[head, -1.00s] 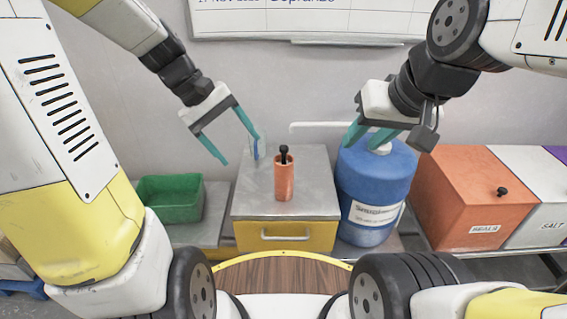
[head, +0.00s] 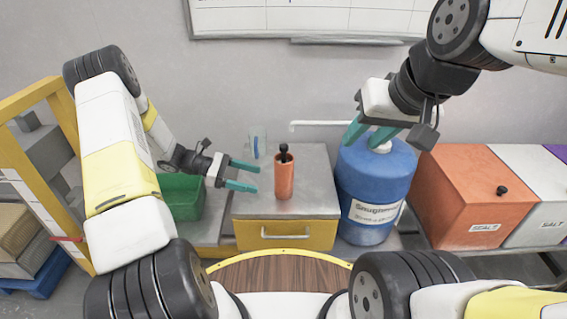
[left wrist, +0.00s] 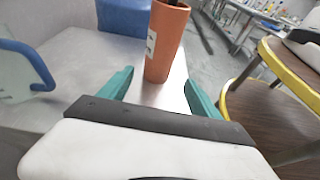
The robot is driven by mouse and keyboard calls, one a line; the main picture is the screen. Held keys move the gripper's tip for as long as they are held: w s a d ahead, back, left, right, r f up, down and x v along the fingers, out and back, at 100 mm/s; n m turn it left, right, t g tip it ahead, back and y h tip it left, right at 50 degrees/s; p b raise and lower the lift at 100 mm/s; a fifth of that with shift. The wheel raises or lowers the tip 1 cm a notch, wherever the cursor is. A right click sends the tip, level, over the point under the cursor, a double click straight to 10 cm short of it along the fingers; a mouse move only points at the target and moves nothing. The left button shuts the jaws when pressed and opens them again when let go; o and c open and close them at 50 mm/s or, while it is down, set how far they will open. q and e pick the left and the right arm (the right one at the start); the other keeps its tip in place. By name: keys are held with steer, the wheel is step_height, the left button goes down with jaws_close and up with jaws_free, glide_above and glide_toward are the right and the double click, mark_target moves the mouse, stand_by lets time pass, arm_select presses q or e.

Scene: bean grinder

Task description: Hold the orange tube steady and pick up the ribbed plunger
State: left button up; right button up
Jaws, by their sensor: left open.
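The orange tube (head: 284,182) stands upright on the metal top of a small cabinet. The dark plunger (head: 284,152) sticks up out of its mouth. My left gripper (head: 258,177) is open and level, to the left of the tube, with its teal fingers pointing at it. In the left wrist view the orange tube (left wrist: 166,42) stands ahead, between and beyond the open fingertips (left wrist: 160,85), not touched. Its top is cut off there. My right gripper (head: 366,137) hovers over the blue jug's cap, its teal fingers apart with nothing seen between them.
The cabinet (head: 318,205) has a yellow drawer. A clear container with a blue handle (head: 257,143) stands behind the tube; its blue handle also shows in the left wrist view (left wrist: 38,62). A blue jug (head: 374,185) is at right, a green bin (head: 180,197) at left.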

mark_target(280, 186)
arm_select(q)
steer(key=shift+w+d+f, duration=0.1)
steer(key=shift+d+f, duration=0.1)
steer(key=shift+f, duration=0.3)
steer(key=x, duration=0.9)
steer(key=shift+d, duration=0.3)
